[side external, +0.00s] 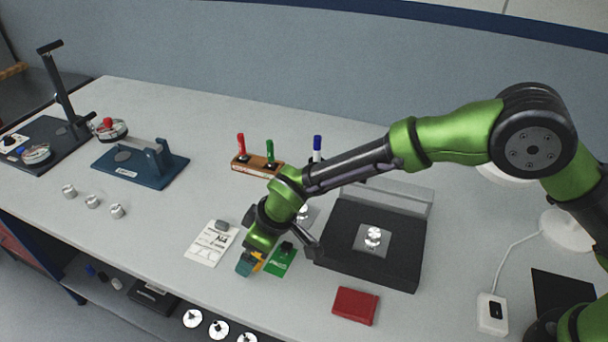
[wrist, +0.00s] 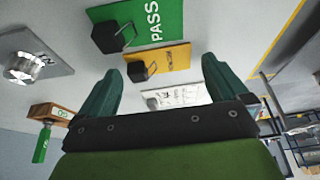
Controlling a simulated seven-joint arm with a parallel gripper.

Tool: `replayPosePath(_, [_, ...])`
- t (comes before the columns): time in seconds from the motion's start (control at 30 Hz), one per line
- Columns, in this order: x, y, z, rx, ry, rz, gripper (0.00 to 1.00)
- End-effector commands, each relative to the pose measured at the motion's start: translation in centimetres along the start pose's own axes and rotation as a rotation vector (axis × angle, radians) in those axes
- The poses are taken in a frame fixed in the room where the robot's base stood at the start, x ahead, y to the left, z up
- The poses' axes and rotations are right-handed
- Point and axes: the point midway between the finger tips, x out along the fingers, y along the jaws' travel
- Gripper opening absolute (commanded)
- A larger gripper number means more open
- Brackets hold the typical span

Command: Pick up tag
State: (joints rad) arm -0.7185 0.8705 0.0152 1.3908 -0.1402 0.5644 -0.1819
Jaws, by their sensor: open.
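A green tag printed PASS (side external: 283,264) lies on the bench with a black knob or clip on it. It also shows at the top of the wrist view (wrist: 170,18). A yellow tag (side external: 258,263) with a dark knob is beside it, mostly hidden by my gripper in the side view. In the wrist view the yellow tag (wrist: 172,57) lies ahead of the gap between my fingers. My gripper (side external: 246,263) is open and low by the yellow tag. Its teal fingers (wrist: 163,68) are apart with nothing held between them.
A white printed sheet (side external: 203,252) with a grey block lies left of my gripper. A black case (side external: 385,267) with a metal part stands to the right, a red box (side external: 355,305) in front. A wooden marker holder (side external: 256,164) is behind.

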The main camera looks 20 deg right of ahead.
Motion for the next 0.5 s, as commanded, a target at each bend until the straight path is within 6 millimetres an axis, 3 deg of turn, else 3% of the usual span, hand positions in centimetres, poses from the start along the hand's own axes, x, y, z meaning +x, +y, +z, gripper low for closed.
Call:
replayPosePath(0.13, [-0.04, -0.01, 0.00, 0.000, 0.000, 0.000, 0.97])
replayPosePath(0.4, [-0.05, -0.01, 0.02, 0.000, -0.001, 0.000, 0.56])
replayPosePath(0.5, [-0.07, -0.01, 0.01, 0.000, 0.000, 0.000, 0.47])
